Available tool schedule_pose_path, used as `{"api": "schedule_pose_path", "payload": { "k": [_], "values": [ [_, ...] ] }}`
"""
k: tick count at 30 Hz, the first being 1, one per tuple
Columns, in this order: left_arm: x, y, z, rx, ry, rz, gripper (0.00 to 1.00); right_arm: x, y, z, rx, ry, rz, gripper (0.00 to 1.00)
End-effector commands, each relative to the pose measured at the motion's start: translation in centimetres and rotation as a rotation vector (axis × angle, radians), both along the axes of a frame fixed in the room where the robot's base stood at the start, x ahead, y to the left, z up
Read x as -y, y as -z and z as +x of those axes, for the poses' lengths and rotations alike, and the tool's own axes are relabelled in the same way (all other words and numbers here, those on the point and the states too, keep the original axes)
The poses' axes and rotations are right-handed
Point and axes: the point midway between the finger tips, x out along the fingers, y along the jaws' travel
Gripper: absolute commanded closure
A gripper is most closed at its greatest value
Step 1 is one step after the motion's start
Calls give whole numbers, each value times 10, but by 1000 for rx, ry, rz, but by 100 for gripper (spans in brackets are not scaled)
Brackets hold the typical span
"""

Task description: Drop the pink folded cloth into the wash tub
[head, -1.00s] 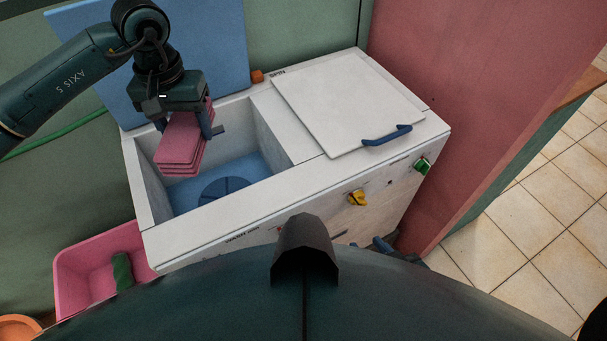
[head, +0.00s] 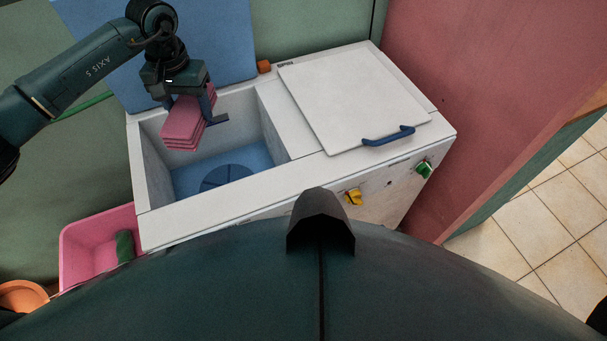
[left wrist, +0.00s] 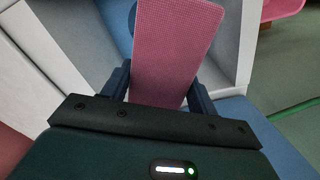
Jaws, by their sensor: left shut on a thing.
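The pink folded cloth (head: 182,124) hangs in my left gripper (head: 192,106), over the open wash tub (head: 214,212) of the white washing machine. The left gripper is shut on the cloth, which also shows between its fingers in the left wrist view (left wrist: 172,50). The tub has pale walls and a blue floor with a dark blue disc (head: 228,177). The cloth is above the back left part of the tub; I cannot tell exactly how far above the floor it is. My right gripper is not in view.
A closed white lid (head: 345,100) with a blue handle covers the right compartment. A blue panel (head: 215,40) stands upright behind the tub. A pink basin (head: 90,245) with a green item is at lower left, beside an orange bowl (head: 20,295). A red wall stands at right.

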Motion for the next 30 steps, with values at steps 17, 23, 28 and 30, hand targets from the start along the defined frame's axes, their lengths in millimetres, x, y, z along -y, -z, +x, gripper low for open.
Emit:
{"api": "schedule_pose_path", "payload": {
  "k": [17,23,28,30],
  "values": [
    [0,17,0,1,0,0,31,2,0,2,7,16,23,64],
    [0,17,0,1,0,0,16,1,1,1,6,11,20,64],
    [0,17,0,0,-1,0,16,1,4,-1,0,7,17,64],
    [0,16,0,0,-1,0,16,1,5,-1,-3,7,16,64]
  ]
}}
